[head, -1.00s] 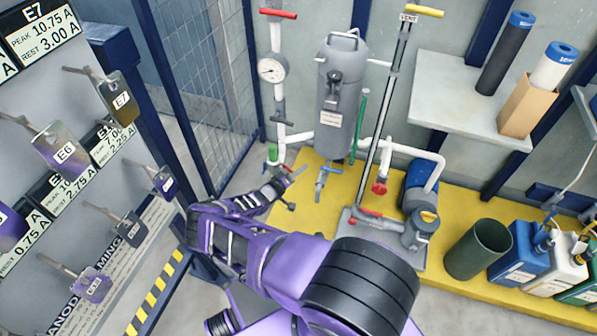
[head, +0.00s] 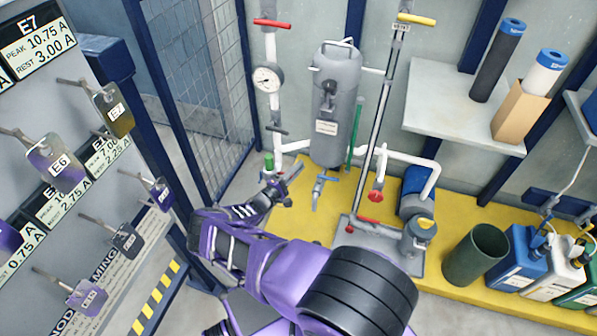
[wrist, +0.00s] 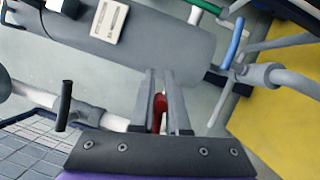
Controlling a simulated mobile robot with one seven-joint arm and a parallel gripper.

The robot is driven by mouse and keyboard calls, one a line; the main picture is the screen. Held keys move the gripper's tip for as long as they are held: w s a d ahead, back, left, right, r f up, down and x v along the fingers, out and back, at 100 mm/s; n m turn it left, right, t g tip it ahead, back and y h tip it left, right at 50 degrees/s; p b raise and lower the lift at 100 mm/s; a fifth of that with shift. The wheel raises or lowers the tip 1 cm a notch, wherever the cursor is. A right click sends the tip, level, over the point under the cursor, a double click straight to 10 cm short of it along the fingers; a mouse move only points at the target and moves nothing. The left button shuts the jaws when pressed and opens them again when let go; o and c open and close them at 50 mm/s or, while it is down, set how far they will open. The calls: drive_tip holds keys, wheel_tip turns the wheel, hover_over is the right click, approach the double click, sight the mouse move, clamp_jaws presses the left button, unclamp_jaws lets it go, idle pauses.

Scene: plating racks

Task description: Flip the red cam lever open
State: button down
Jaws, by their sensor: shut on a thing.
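The red cam lever (wrist: 159,106) shows in the wrist view as a small red piece between the two grey fingers. My gripper (wrist: 164,100) is shut on it, the fingers running along both sides. In the head view my gripper (head: 282,190) is low in front of the piping, left of the grey canister. I cannot make out the lever there; the gripper seems to hide it. How far the lever is turned is not clear.
The grey canister (head: 334,95) stands behind, with a blue-handled valve (head: 322,181) below it. A pressure gauge (head: 265,79) and white pipes are close by. A mesh fence (head: 208,90) is at the left. A pump stand (head: 375,243) sits on the yellow platform (head: 305,215).

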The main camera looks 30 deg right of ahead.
drive_tip(key=shift+w+a+r+n+t, duration=0.15)
drive_tip(key=shift+r+n+t, duration=0.15)
drive_tip(key=shift+n, duration=0.4)
drive_tip(key=c, duration=0.9)
unclamp_jaws()
drive_tip(key=shift+r, duration=0.1)
drive_tip(key=v, duration=1.7)
drive_tip(key=shift+a, duration=0.25)
